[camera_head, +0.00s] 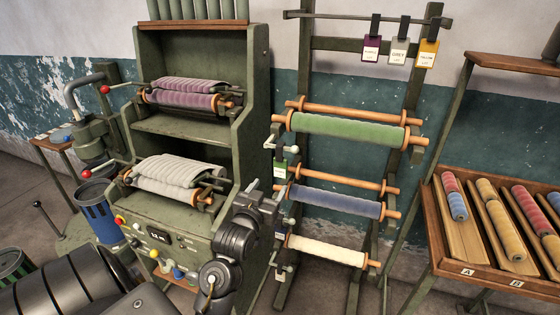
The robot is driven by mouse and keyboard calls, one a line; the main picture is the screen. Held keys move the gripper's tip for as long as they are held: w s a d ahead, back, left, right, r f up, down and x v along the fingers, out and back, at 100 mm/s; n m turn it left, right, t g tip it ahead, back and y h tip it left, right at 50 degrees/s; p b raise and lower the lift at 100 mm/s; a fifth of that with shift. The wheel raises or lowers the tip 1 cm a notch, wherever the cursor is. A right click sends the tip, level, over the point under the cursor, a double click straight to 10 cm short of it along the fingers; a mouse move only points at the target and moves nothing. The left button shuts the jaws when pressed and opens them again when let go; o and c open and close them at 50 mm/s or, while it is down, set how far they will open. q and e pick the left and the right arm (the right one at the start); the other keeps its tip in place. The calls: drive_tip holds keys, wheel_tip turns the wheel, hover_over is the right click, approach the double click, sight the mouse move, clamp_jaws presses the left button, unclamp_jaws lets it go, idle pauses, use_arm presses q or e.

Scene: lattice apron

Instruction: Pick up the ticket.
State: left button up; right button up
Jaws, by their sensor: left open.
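Three tickets hang from dark clips on the top rail of the rack: a purple one (371,50), a grey one marked GREY LOT (398,52) and a yellow one marked YELLOW LOT (427,53). I cannot tell which one the task means. My left gripper (266,190) is open at the rack's left side, just below and left of the green ticket. It looks empty, and I cannot tell whether it touches anything. My right gripper is not in view.
The rack holds a green roll (345,128), a blue roll (335,201) and a cream roll (326,250) on wooden bars. A green machine (190,125) with purple and white cloth rolls stands left. A wooden tray (476,268) of coloured rolls stands right.

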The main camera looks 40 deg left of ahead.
sight(280, 168)
use_arm(q)
drive_tip(key=w, duration=0.1)
drive_tip(key=w+a+r+p, duration=0.1)
drive_tip(key=w, duration=0.2)
drive_tip(key=shift+a+r, duration=0.2)
drive_tip(key=shift+a, duration=0.15)
drive_tip(key=shift+w+a+f+p, duration=0.2)
drive_tip(key=shift+w+p, duration=0.1)
drive_tip(key=shift+w, duration=0.2)
drive_tip(key=shift+w+r, duration=0.15)
drive_tip(key=shift+r, duration=0.05)
drive_tip(key=p+x, duration=0.3)
drive_tip(key=x, duration=0.1)
drive_tip(key=shift+w, duration=0.2)
drive_tip(key=shift+w+a+f, duration=0.15)
drive_tip(key=shift+w+f, duration=0.05)
drive_tip(key=shift+w, duration=0.05)
drive_tip(key=shift+s, duration=0.1)
drive_tip(key=shift+c, duration=0.5)
drive_tip(key=c, duration=1)
